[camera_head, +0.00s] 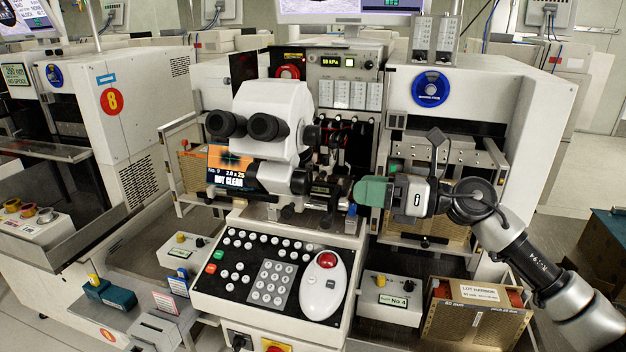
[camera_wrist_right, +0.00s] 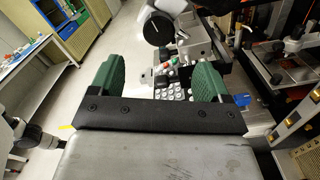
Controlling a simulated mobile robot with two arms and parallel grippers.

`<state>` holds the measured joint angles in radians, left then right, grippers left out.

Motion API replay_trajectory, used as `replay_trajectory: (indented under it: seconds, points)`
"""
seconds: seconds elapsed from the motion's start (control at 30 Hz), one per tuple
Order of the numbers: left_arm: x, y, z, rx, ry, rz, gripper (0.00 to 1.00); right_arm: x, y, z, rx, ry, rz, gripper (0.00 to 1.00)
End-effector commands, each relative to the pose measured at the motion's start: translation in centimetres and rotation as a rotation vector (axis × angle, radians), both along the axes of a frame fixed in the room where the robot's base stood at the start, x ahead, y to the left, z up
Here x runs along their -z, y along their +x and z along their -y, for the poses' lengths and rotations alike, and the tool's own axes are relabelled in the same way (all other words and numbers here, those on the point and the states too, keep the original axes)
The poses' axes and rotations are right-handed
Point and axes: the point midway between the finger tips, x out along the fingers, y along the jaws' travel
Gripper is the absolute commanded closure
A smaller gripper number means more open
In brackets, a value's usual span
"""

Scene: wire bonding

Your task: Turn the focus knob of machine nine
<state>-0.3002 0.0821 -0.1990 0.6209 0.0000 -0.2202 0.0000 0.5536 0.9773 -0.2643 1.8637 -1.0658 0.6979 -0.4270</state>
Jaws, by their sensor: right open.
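Machine nine's screen (camera_head: 232,168) reads "No. 9" and "NOT CLEAR". Above it stands the white microscope (camera_head: 275,112) with black eyepieces. A dark round knob (camera_head: 312,136) sits on the microscope's right side. In the right wrist view a dark round knob with a white line (camera_wrist_right: 158,28) shows at the top, ahead of the fingers. My right gripper (camera_head: 373,191) is right of the microscope, apart from it, with green fingertips pointing left. In the right wrist view its green fingers (camera_wrist_right: 161,78) stand wide apart with nothing between them. My left gripper is out of view.
Below the microscope is a sloped control panel (camera_head: 285,275) with white buttons and a trackball (camera_head: 326,262). A cardboard lot box (camera_head: 478,312) stands beneath my right arm. Small levers and fittings crowd the space between microscope and gripper.

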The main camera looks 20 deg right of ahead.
Motion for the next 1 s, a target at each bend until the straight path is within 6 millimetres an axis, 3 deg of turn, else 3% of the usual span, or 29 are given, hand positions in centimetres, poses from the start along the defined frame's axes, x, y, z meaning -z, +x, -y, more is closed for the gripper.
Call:
replay_trajectory:
  seconds: [0.5, 0.93, 1.0]
  points:
    - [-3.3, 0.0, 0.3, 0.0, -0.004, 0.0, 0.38, -0.3, 4.9, -7.4, -0.002, 0.01, -0.002, 0.22]
    - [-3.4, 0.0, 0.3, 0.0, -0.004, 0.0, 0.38, 0.0, 5.5, -8.3, -0.001, 0.007, -0.001, 0.22]
    - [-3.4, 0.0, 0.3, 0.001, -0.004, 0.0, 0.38, 0.0, 5.5, -8.3, -0.001, 0.007, -0.001, 0.32]
